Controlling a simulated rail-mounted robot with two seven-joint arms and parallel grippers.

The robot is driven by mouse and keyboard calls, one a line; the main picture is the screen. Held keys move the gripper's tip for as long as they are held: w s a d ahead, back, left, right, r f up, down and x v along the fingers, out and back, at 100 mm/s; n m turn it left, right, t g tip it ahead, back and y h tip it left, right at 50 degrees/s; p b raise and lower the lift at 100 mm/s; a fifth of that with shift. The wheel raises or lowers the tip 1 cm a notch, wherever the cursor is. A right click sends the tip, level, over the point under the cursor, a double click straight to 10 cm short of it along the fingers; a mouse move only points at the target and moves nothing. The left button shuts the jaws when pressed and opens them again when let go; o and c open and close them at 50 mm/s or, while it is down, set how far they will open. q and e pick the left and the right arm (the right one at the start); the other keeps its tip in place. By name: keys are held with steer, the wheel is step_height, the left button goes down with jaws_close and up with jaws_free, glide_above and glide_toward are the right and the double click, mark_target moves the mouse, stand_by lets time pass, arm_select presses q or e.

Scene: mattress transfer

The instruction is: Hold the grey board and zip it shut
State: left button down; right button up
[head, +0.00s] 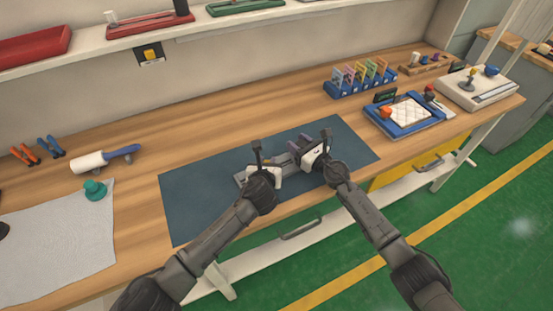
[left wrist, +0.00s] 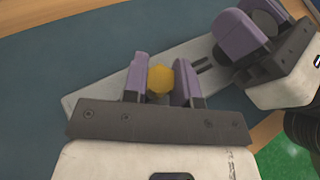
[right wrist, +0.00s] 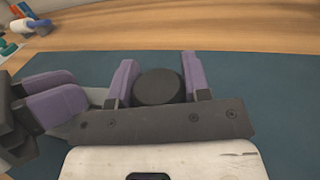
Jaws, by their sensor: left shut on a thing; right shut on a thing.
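The grey board (head: 281,160) lies on the dark blue mat (head: 200,197). It also shows in the left wrist view (left wrist: 108,91), with a dark slot near its right part. My left gripper (left wrist: 160,82) is shut on a yellow six-sided knob (left wrist: 160,79) at the board. My right gripper (right wrist: 158,85) is shut on a dark round knob (right wrist: 158,87), further right along the board. The two grippers are close together. They hide much of the board in the head view, and I cannot make out a zip.
A white roller (head: 88,163) and a green knob-shaped object (head: 95,189) by a pale sheet (head: 60,240) stand left. A blue rack (head: 360,85), a blue tray (head: 403,128) and a pale box (head: 478,92) stand right. A shelf (head: 205,25) runs above. The mat around the grippers is clear.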

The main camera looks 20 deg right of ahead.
arm_select(q)
steer(key=a, duration=0.2)
steer(key=s+a, duration=0.1)
steer(key=a, duration=0.4)
steer(key=shift+s+a, duration=0.25)
steer(key=shift+s, duration=0.1)
steer(key=shift+a, duration=0.15)
arm_select(e)
steer(key=shift+d, duration=0.1)
arm_select(q)
steer(key=c, duration=0.9)
jaws_free()
steer(key=shift+s, duration=0.1)
steer(key=v, duration=1.2)
